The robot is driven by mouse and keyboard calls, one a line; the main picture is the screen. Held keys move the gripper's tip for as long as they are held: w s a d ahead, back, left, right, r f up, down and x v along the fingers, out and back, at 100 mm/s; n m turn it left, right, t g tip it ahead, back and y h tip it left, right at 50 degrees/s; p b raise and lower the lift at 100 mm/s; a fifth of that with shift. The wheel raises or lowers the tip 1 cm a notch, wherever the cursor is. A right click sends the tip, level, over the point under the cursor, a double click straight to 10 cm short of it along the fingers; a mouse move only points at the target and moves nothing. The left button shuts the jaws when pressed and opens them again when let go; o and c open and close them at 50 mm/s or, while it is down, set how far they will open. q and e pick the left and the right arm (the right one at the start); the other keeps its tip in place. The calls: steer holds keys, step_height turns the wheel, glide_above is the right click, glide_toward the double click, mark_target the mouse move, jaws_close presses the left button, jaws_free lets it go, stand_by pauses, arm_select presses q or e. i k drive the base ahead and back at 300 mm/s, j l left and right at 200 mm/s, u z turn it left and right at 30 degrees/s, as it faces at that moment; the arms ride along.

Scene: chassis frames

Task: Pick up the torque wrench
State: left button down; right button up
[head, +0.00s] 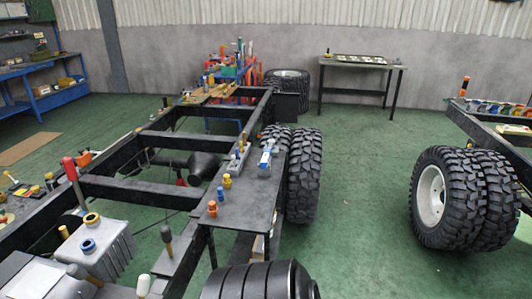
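I cannot make out a torque wrench for certain in the head view. Small tools and parts lie about, too small to name surely. A dark flat shelf (245,208) beside the chassis frame carries several small blue, yellow and orange items, among them a blue and silver item (265,158) near its far end. A red-topped rod (70,168) stands up at the left, by a grey ribbed housing (100,250). A dark-handled tool (167,236) stands upright near the frame's front. Neither of my grippers is in view.
The black chassis frame (150,192) fills the left and middle, with large tyres (304,175) beside it. A second wheeled chassis (465,195) stands right. A blue workbench (45,95) and a small table (360,65) stand at the back. Green floor (365,190) between the chassis is clear.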

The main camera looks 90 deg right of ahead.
mark_target(271, 143)
steer(key=z, duration=2.8)
steer(key=i+l+u, duration=0.1)
steer(key=i+l, duration=0.35)
steer(key=i+l+u, duration=0.1)
steer(key=i+l, duration=0.3)
steer(key=l, duration=0.25)
